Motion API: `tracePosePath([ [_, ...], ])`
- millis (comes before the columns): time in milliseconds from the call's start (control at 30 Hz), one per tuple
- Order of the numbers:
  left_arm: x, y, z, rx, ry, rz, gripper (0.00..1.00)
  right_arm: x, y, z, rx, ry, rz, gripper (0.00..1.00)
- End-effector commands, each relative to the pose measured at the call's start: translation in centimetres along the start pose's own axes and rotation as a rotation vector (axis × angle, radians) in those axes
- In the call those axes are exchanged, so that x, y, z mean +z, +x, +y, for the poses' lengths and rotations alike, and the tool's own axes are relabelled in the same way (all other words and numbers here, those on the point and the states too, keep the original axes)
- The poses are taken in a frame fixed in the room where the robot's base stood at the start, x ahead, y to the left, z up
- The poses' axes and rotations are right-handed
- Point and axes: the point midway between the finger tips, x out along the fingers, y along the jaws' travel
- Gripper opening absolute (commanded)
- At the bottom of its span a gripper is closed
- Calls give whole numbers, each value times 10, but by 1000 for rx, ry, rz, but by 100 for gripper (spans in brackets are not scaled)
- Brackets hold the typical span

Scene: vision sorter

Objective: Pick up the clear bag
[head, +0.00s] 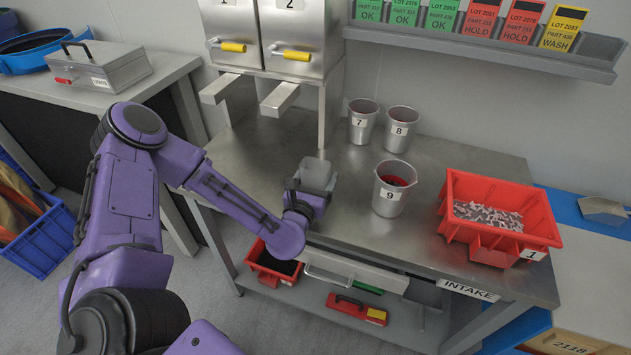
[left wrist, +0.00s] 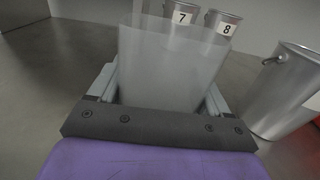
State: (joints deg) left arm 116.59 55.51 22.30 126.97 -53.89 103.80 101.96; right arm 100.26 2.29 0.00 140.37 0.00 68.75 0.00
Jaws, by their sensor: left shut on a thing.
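The clear bag (left wrist: 170,70) is a translucent, pale grey sheet-like shape between the fingers of my left gripper (left wrist: 160,90) in the left wrist view. In the head view the bag (head: 317,174) shows as a greyish block at the end of my purple left arm. My left gripper (head: 310,190) is shut on it, over the metal table near the front edge. The bag's lower part is hidden by the gripper. I cannot tell whether the bag touches the table. My right gripper is not in view.
Metal buckets 7 (head: 362,120), 8 (head: 400,128) and 9 (head: 392,187) stand right of the gripper; bucket 9 holds something red. A red bin (head: 452,205) of small parts sits at the table's right. A two-door dispenser (head: 326,110) stands behind. The table's middle front is clear.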

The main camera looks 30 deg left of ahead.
Motion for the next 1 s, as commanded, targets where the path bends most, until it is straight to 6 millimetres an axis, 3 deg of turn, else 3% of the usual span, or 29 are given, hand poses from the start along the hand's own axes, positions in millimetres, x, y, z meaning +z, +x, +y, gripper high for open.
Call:
tracePosePath([
  [133, 26, -3, -1, 0, -7, -2, 50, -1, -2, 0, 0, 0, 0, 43],
  [467, 78, -48, -10, -1, -7, -2, 50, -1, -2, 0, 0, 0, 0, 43],
  [767, 101, -76, -17, -4, 3, 6, 50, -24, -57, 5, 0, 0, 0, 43],
  [1000, 117, -111, -25, -6, 2, 6, 50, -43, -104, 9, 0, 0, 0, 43],
])
